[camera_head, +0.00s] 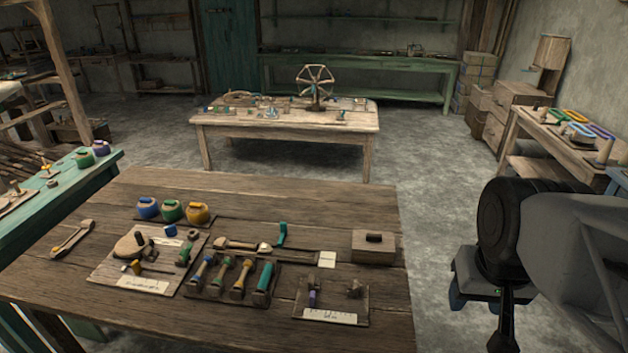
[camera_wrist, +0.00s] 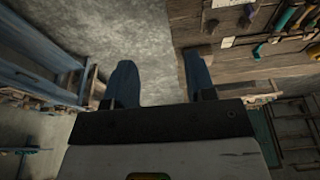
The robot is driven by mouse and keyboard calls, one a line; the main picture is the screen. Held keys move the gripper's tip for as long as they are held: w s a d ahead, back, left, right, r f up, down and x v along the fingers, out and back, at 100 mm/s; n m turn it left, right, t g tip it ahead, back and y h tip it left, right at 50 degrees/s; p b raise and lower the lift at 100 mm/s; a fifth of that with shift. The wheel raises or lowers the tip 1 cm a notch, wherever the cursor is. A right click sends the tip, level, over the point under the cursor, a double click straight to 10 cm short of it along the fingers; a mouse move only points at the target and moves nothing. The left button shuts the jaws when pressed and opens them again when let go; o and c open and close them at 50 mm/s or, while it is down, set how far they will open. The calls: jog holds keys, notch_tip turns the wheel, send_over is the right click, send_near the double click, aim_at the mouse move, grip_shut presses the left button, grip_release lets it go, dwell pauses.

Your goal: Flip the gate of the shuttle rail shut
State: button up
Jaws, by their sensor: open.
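The shuttle rail (camera_head: 300,254) is a long, thin wooden strip on the near table, with a pale card at its right end. A teal, L-shaped piece (camera_head: 281,234) stands upright at the rail's middle and looks like the gate, raised. A wooden shuttle (camera_head: 236,244) lies at the rail's left part. My gripper (camera_head: 478,300) is beyond the table's right edge, well apart from the rail. In the wrist view my gripper (camera_wrist: 162,82) shows two blue fingers spread wide with nothing between them.
On the near table (camera_head: 90,285), a lidded wooden box (camera_head: 373,247) stands right of the rail. A tray of handled tools (camera_head: 235,280) and a small board with a ruled card (camera_head: 331,316) lie in front. Three coloured pots (camera_head: 172,211) stand behind.

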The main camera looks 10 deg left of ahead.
jog(key=w+a+r, duration=0.1)
jog(key=w+a, duration=0.2)
jog(key=w, duration=0.6)
jog(key=w+a, duration=0.4)
jog(key=w, duration=0.4)
jog(key=g, duration=0.3)
send_over(283, 223)
jog(key=f, duration=2.6)
jog(key=shift+d, duration=0.2)
jog(key=shift+a+f, duration=0.2)
jog(key=shift+a, duration=0.05)
jog(key=shift+f, duration=3.9)
jog(key=shift+c, duration=0.3)
